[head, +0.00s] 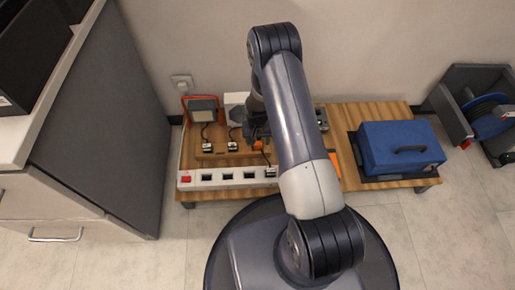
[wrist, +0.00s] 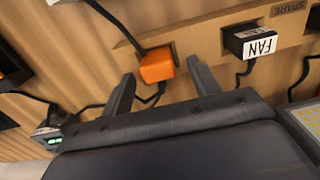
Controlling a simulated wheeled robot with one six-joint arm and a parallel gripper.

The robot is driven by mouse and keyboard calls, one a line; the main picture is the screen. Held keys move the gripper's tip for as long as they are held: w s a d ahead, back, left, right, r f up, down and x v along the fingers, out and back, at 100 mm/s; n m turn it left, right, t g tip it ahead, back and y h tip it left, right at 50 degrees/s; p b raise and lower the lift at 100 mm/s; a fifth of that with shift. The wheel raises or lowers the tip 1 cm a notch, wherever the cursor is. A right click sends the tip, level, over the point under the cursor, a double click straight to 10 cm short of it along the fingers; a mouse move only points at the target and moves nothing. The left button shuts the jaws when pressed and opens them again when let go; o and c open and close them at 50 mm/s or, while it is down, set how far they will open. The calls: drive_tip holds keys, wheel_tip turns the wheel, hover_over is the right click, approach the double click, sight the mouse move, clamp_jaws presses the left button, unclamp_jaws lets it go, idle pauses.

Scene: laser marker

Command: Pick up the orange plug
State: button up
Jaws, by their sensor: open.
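The orange plug (wrist: 157,66) sits at a wooden rail (wrist: 205,30) in the wrist view, with a black cable running from it. In the head view the orange plug (head: 258,145) shows as a small orange spot beside my arm. My gripper (wrist: 163,78) is open, with one finger to each side of the plug's lower end. Whether the fingers touch it cannot be told. In the head view my gripper (head: 256,130) is mostly hidden by my arm.
A black plug labelled FAN (wrist: 250,40) is right of the orange plug. A white power strip (head: 225,178) lies along the table's front edge. A work light (head: 203,110) stands at the back left, and a blue case (head: 400,145) sits at the right. Cables hang near the fingers.

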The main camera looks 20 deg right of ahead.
drive_tip(key=shift+f, duration=0.6)
drive_tip(key=shift+c, duration=0.4)
drive_tip(key=c, duration=1)
